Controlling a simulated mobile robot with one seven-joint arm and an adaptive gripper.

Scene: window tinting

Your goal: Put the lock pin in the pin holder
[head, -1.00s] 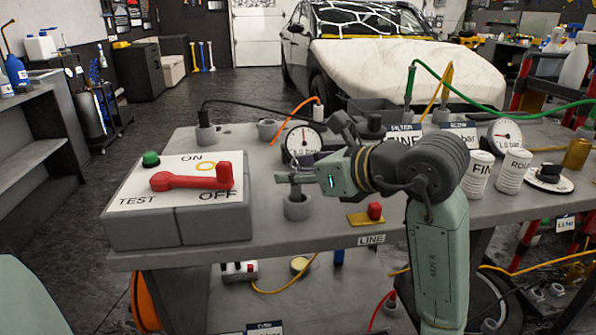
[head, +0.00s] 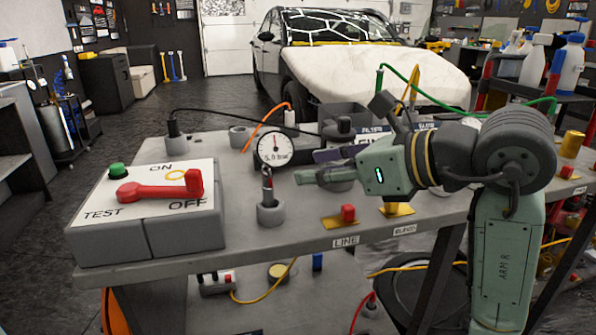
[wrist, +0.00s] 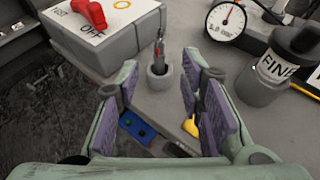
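The lock pin (head: 267,182), dark with some red, stands roughly upright in a grey round cup that looks like the pin holder (head: 270,214). In the wrist view the pin (wrist: 159,52) also stands in the holder (wrist: 159,78), beyond my fingertips. The pin's lower end is hidden inside the cup. My gripper (head: 312,167) is to the right of the pin and apart from it. In the wrist view my gripper (wrist: 161,78) shows its two purple-padded fingers wide apart with nothing between them.
The red-handled switch box (head: 150,215) stands left of the holder. A round gauge (head: 275,148) stands behind it. A red block on a yellow plate (head: 340,222) lies at the bench's front edge, below my gripper. Grey cups and hoses are farther back.

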